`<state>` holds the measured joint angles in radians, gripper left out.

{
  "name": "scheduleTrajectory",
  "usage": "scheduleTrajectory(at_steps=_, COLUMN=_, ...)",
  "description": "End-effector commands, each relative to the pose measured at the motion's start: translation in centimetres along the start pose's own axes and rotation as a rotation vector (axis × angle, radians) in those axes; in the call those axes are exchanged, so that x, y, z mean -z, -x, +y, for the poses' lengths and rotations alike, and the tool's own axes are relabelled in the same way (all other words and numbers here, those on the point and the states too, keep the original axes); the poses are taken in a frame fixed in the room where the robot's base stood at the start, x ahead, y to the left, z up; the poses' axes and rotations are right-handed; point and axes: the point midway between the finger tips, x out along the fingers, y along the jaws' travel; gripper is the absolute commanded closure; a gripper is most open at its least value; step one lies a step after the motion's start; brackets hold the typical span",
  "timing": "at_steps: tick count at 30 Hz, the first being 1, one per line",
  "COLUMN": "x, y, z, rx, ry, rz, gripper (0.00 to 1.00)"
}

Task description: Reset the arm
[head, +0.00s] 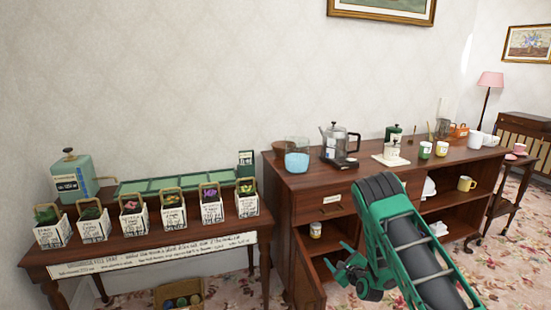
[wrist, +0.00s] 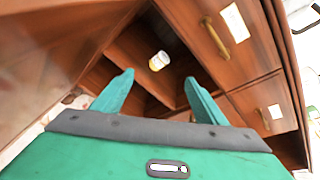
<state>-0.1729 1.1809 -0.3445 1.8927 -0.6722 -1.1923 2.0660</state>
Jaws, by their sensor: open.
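My gripper (head: 338,262) is at the end of my green arm, low in front of the left part of the wooden cabinet (head: 300,187). In the wrist view my gripper (wrist: 159,77) shows two teal fingers spread apart with nothing between them. Beyond the fingers is the cabinet's open lower compartment, where a small jar with a pale label (wrist: 159,61) stands. The same jar shows in the head view (head: 315,230). The gripper touches nothing that I can see. My arm hides part of the cabinet front.
Kettle (head: 334,141), glass bowl (head: 297,161) and several cups stand on the cabinet top. A cabinet door (head: 308,285) hangs open near my gripper. At left, a table (head: 150,241) bears several small white boxes and a green tin (head: 74,176). Patterned carpet (head: 510,250) is clear at right.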

Motion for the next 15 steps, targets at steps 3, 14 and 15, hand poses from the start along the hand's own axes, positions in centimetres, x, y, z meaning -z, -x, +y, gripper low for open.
scheduleTrajectory(at_steps=3, x=-1.6, y=1.1, z=-3.5, rx=-0.041, ry=0.151, rz=0.053, gripper=0.34)
scheduleTrajectory(at_steps=14, x=-3.8, y=8.0, z=-11.7, rx=-0.232, ry=0.593, rz=0.215, gripper=0.34)
scheduleTrajectory(at_steps=15, x=-4.0, y=9.0, z=-12.5, rx=-0.257, ry=0.637, rz=0.231, gripper=0.34)
